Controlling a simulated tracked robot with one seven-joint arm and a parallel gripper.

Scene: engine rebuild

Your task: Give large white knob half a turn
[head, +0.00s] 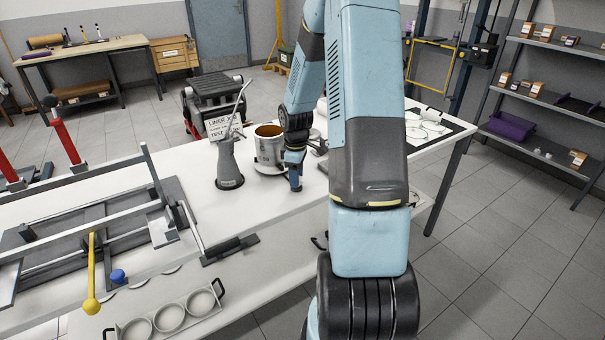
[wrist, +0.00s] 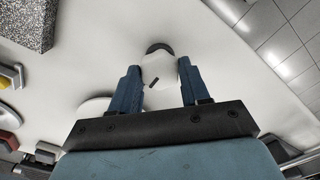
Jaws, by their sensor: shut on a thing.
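The large white knob (wrist: 160,72) shows in the wrist view between the two blue fingers of my gripper (wrist: 159,66). It is round and white, with a short dark line on its face. A dark curved part shows just beyond its far edge. My gripper is shut on the knob, a finger on either side. In the head view my gripper (head: 294,172) points down at the white bench; I cannot make out the knob there.
A white pot (head: 268,148) with brown contents stands close left of my gripper on the white bench (head: 270,225). A grey cone-shaped stand (head: 229,165) with a sign is further left. A lever frame with a yellow handle (head: 92,275) fills the bench's left side.

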